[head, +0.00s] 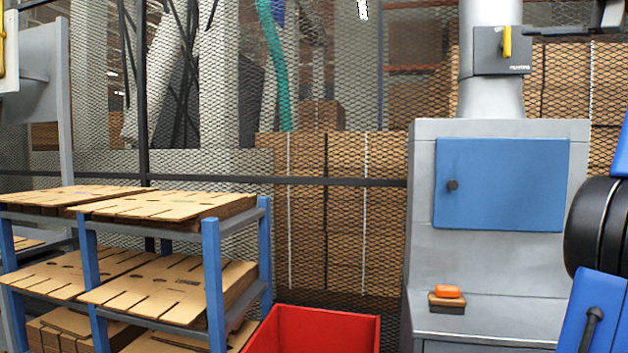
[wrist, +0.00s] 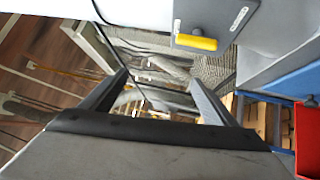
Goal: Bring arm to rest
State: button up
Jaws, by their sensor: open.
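My gripper (wrist: 159,78) shows in the wrist view with its two dark fingers spread wide apart. Nothing is held between them. Beyond the fingers I see wire mesh and grey shapes, all tilted in the picture. In the head view, blue and black links of my arm stand at the right edge. A dark piece at the top right corner of the head view may be part of my gripper; I cannot tell for sure.
A grey machine (head: 430,250) with a blue door (head: 500,185) stands right, an orange-handled brush (head: 447,298) on its ledge. A yellow-handled switch box (head: 495,50) is above. A red bin (head: 315,335) stands low in the middle. A blue-framed rack (head: 212,290) holds cardboard blanks (head: 170,285).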

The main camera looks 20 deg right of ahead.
jog(key=w+a+r+m+t+h, duration=0.2)
jog(key=w+a+m+t+h, duration=0.35)
jog(key=w+m+h, duration=0.5)
jog(key=w+a+f+m+g+h, duration=0.1)
jog(key=a+f+m+g, duration=0.3)
jog(key=f, duration=0.8)
jog(key=w+a+f+m+g+h, duration=0.1)
jog(key=w+a+f+m+g, duration=0.3)
jog(key=f, duration=0.8)
jog(key=s+a+f+m+g+h, duration=0.15)
jog(key=f+m, duration=0.45)
jog(key=f, duration=0.6)
jog(key=s+a+f+g+y, duration=0.25)
jog(key=a+f, duration=0.35)
jog(key=f, duration=0.6)
jog(key=s+a+f+g+y, duration=0.2)
jog(key=s+a+f+g, duration=0.3)
jog(key=f, duration=0.8)
jog(key=s+a+f+n+g+y, duration=0.1)
jog(key=s+a+f+y, duration=0.1)
jog(key=s+a+f, duration=0.4)
jog(key=s+a+f+n+g+y, duration=0.2)
jog(key=s+a+f, duration=0.5)
jog(key=f, duration=0.8)
jog(key=shift+s, duration=0.85)
jog(key=shift+n+g, duration=0.25)
